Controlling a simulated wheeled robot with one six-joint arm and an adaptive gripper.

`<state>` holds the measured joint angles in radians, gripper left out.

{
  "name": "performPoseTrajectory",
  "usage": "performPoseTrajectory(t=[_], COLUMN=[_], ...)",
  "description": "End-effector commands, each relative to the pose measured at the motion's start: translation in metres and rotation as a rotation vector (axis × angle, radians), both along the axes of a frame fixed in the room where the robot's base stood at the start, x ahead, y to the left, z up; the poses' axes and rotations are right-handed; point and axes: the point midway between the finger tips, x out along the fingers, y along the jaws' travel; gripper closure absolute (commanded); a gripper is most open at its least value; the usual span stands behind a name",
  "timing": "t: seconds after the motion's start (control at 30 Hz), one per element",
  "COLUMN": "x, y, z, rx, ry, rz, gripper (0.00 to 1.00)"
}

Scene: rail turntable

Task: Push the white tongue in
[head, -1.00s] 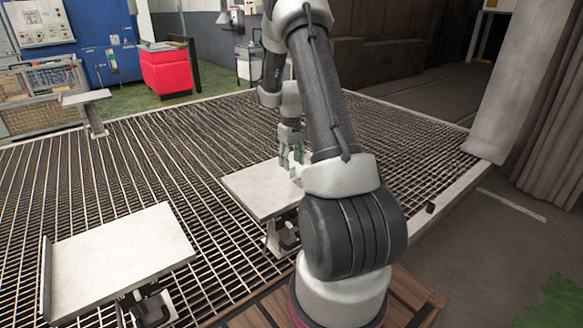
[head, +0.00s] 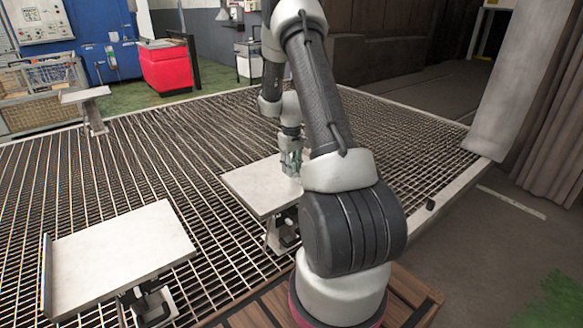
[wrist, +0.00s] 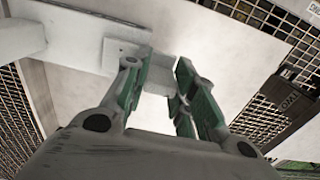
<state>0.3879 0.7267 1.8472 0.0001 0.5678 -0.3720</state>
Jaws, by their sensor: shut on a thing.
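In the wrist view, the white tongue (wrist: 168,60) is a small pale bar that sticks out from a white plate fitting. My gripper (wrist: 164,68), with green-padded fingers, has one finger on each side of the tongue and is shut on it. In the head view, my gripper (head: 291,164) points down at the right edge of the middle pale table plate (head: 255,187). The tongue is hidden there behind my gripper and arm.
Another pale plate (head: 120,245) stands front left on the metal grating (head: 100,165), with a smaller one (head: 85,96) at the back left. A red box (head: 167,67) stands beyond the grating.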

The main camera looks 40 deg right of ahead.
Motion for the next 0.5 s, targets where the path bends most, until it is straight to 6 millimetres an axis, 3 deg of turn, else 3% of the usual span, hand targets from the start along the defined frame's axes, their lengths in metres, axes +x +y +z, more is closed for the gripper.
performPoseTrajectory(t=[0.2,0.4,0.43,0.5], x=[0.000,0.000,0.000,0.000], y=[-0.015,-0.015,-0.014,-0.014], z=[0.000,0.001,0.001,0.001], rx=[-0.001,-0.001,-0.001,-0.001], ry=[-0.002,-0.001,-0.001,-0.001], rz=[-0.001,0.000,0.000,0.000], gripper=[1.00,1.00,0.69,0.56])
